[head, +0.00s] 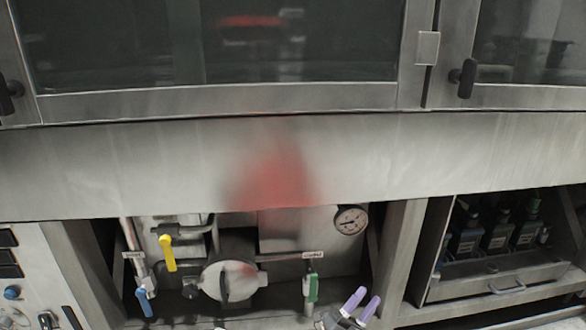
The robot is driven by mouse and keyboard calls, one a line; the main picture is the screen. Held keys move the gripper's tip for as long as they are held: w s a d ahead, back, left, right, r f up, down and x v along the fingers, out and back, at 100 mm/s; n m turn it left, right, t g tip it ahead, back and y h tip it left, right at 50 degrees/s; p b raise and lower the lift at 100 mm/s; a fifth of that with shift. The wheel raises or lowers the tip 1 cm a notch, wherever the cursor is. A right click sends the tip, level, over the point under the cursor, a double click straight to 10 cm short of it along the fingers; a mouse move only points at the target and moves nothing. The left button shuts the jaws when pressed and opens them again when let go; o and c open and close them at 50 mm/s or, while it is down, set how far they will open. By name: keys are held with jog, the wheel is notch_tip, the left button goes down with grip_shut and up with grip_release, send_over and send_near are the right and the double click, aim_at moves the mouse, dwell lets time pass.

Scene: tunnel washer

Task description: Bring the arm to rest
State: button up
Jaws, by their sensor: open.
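My gripper (361,304) shows at the bottom edge of the head view, right of centre. Its two purple-tipped fingers stand apart with nothing between them. It appears in front of the lower bay of the washer, just right of the green valve handle (312,288). Only the end of my arm shows; the rest is below the picture. I cannot tell how far the fingers are from the valve.
The washer's steel panel (120,165) and glass doors (300,45) stand ahead. The bay holds a yellow handle (167,253), a blue handle (145,302), a round cover (225,281) and a gauge (351,220). Dark bottles (498,236) stand in a drawer at right.

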jog(key=s+d+r+m+g+y, duration=0.4)
jog(key=s+m+g, duration=0.5)
jog(key=m, duration=0.5)
jog(key=s+d+r+m+g+y, duration=0.1)
jog(key=s+d+m+g+y, duration=0.4)
jog(key=m+g, duration=0.8)
jog(key=s+a+r+m+t+y, duration=0.5)
jog(key=r+m, duration=0.3)
jog(key=m, duration=0.2)
jog(key=s+a+r+m+t+y+p, duration=0.1)
jog(key=s+a+r+m+t+y, duration=0.4)
jog(key=m, duration=0.5)
jog(key=shift+s+a+r+m+t+y+p, duration=0.2)
jog(key=shift+a+r+m+t+y+p, duration=0.1)
jog(key=shift+a+r+t+y, duration=0.95)
jog(key=shift+d+r, duration=0.2)
jog(key=shift+d, duration=0.2)
